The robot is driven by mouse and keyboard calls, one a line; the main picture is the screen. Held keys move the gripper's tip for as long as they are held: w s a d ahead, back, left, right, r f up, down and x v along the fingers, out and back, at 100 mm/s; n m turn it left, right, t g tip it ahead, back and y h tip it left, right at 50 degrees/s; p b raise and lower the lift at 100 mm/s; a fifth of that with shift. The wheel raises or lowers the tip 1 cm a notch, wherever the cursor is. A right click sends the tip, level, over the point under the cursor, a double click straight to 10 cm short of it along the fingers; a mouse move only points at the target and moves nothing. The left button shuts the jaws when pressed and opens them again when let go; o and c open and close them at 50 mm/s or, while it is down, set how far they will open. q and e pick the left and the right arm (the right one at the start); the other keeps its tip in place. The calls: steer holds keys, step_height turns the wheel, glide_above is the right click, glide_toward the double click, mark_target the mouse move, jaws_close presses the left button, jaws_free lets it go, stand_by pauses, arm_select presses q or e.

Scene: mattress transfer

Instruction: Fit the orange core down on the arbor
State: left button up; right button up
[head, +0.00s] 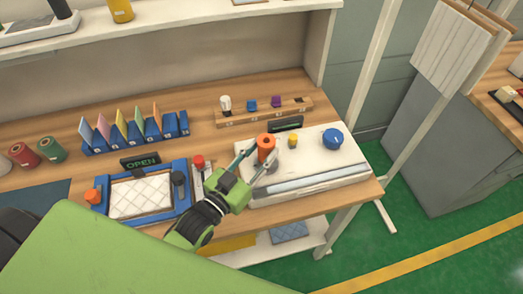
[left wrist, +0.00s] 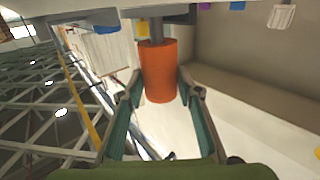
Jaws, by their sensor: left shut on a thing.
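The orange core (head: 266,143) stands upright over the white machine (head: 312,158) in the head view, its dark top hole showing. My left gripper (head: 261,157) is shut on it, one finger on each side. In the left wrist view, which shows the scene upside down, the orange core (left wrist: 159,75) sits between the fingertips (left wrist: 160,88). The grey arbor (left wrist: 156,30) runs from the machine to the core's lower end, and a length of it is bare. I cannot tell how far it enters the core. My right gripper is not in view.
A yellow knob (head: 293,141) and a blue knob (head: 333,139) stand right of the core. A wooden rack (head: 262,113) with small parts is behind. A blue-framed station (head: 139,195), its sign reading OPEN, lies left, with red and green rolls (head: 52,149) farther left.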

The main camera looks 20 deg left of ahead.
mark_target(245, 179)
arm_select(q)
steer(key=shift+f+b, duration=0.85)
steer(key=shift+f, duration=0.45)
steer(key=o, duration=1.2)
steer(key=shift+s, duration=0.1)
steer(key=v, duration=0.7)
steer(key=shift+s+a, duration=0.1)
steer(key=shift+s, duration=0.1)
